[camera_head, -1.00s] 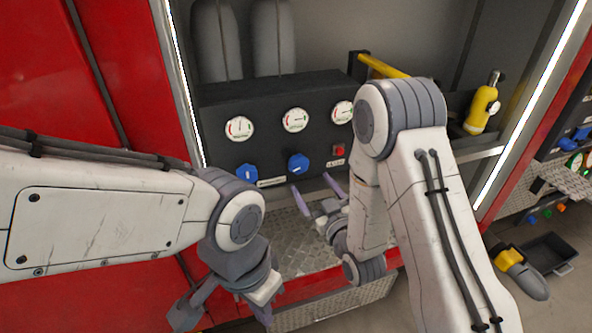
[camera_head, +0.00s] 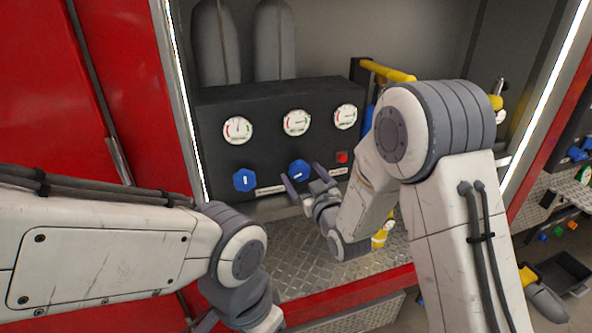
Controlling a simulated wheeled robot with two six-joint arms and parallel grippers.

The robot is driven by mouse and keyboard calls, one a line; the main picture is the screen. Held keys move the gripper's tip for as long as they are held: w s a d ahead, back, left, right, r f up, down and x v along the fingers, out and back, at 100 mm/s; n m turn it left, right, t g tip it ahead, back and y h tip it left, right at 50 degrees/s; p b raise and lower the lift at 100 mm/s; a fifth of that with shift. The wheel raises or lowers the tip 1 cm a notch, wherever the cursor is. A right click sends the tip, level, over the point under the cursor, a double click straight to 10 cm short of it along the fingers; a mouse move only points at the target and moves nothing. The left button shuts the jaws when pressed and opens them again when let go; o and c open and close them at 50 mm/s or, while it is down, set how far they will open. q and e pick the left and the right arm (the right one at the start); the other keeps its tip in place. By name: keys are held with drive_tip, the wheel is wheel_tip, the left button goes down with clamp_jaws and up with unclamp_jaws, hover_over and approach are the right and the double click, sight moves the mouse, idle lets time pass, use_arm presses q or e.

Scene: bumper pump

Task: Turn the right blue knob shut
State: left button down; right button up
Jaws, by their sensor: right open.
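The right blue knob (camera_head: 299,171) is on the front of the black panel (camera_head: 215,155), below the middle gauge. Its white mark looks roughly level. My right gripper (camera_head: 305,179) is open, with one finger at the knob's lower left and the other to its right. I cannot tell whether either finger touches it. The left blue knob (camera_head: 244,180) sits below the left gauge, with its white mark roughly upright. My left gripper (camera_head: 243,322) is low in the view, away from the panel, and its fingers are mostly cut off by the bottom edge.
Three round gauges, with the middle one (camera_head: 296,122) above the right knob, and a small red button (camera_head: 342,157) are on the panel. A yellow handle (camera_head: 388,72) is beyond it. A metal tread shelf (camera_head: 300,262) lies below. A black bin (camera_head: 566,270) stands at right.

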drive_tip(key=shift+x, duration=1)
use_arm(q)
drive_tip(key=shift+r, duration=0.25)
